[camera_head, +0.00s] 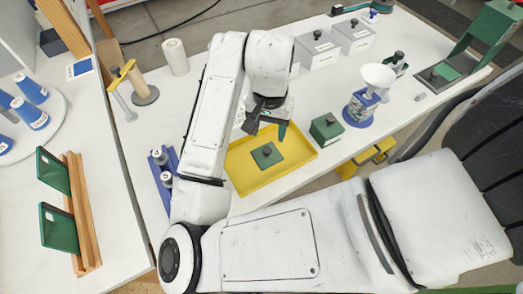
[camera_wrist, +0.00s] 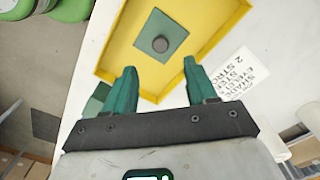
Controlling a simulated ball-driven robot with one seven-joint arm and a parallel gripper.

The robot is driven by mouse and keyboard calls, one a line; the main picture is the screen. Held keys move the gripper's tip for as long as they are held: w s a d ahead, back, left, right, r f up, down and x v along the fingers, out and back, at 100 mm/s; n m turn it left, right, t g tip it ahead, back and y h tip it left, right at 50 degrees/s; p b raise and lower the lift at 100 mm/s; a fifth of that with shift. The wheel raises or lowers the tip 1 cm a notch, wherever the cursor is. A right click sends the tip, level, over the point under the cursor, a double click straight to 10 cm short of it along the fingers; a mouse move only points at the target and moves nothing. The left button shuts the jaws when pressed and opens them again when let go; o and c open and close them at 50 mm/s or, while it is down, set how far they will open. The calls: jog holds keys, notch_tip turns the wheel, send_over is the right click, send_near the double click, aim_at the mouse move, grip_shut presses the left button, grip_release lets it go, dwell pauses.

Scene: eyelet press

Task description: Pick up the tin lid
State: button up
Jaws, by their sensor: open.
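The tin lid looks to be the flat green square plate (camera_head: 259,160) with a dark round knob, lying in the yellow tray (camera_head: 302,158). In the wrist view the lid (camera_wrist: 168,27) lies beyond my fingertips, between their lines, with its knob in plain sight. My gripper (camera_head: 268,125) is above the tray's far side in the head view. Its two green fingers stand apart with nothing between them, also in the wrist view (camera_wrist: 160,72). The fingers do not touch the lid.
A green box (camera_head: 321,134) with a knob stands right of the tray. A blue stand with a white funnel (camera_head: 379,75) is farther right. Blue-held weights (camera_head: 160,157) stand left of the tray. A printed card (camera_wrist: 240,78) lies beside the tray.

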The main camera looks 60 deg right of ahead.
aim_at(267, 149)
notch_tip(267, 149, down, 3)
jog(key=shift+w, duration=0.1)
jog(key=shift+a+f+p, duration=0.1)
jog(key=shift+f+p, duration=0.35)
jog(key=shift+f, duration=2.2)
grip_shut()
